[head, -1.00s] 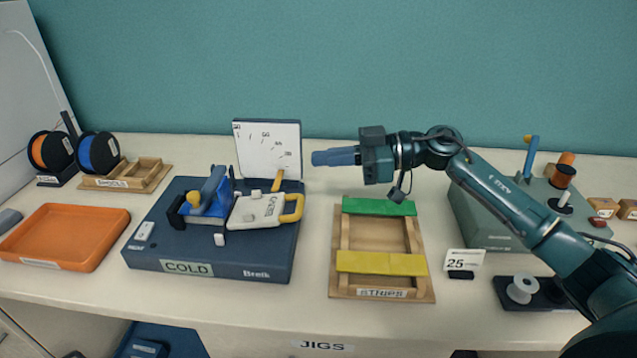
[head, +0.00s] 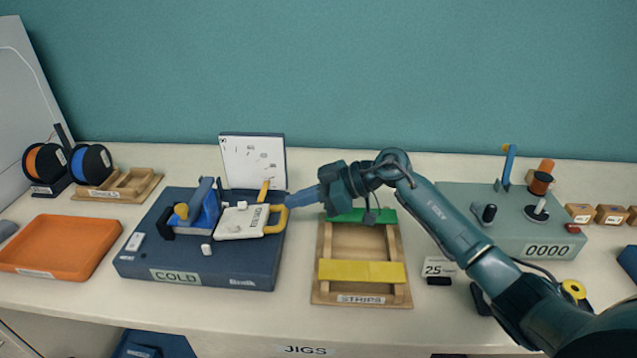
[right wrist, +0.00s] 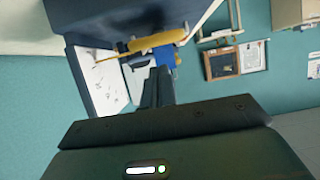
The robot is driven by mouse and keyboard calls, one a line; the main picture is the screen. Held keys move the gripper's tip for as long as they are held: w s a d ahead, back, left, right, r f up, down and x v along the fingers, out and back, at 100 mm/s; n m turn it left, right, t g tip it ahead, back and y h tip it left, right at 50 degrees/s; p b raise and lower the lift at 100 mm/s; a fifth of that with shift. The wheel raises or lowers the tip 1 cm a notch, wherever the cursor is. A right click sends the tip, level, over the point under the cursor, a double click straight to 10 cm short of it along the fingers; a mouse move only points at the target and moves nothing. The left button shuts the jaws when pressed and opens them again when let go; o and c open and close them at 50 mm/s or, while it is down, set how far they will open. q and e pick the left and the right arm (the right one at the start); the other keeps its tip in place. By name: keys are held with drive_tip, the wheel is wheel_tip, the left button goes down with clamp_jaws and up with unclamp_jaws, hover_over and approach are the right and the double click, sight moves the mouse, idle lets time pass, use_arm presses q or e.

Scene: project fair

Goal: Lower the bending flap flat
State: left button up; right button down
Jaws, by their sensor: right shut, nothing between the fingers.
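The bending jig (head: 220,272) is a dark blue block labelled COLD, on the left half of the bench. Its white flap (head: 238,222) has a yellow handle (head: 277,218) on the right side. The flap looks low over the block; I cannot tell whether it lies fully flat. My right gripper (head: 289,201) is shut and empty, its fingertips close beside the handle; contact is unclear. In the right wrist view the fingers (right wrist: 156,88) point toward a yellow part of the jig (right wrist: 155,42). My left gripper is not in view.
An upright white scale board (head: 252,160) stands behind the jig. A wooden strips tray (head: 318,260) with green and yellow strips sits to the right, partly under my right arm. An orange tray (head: 62,243) lies to the left. A grey device (head: 470,240) stands at the right.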

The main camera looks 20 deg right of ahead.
drive_tip(key=shift+w+a+f, duration=0.1)
drive_tip(key=shift+a+f, duration=0.05)
drive_tip(key=shift+f, duration=0.35)
drive_tip(key=shift+w+a+f, duration=0.1)
drive_tip(key=shift+a+f, duration=0.05)
drive_tip(key=shift+f, duration=0.35)
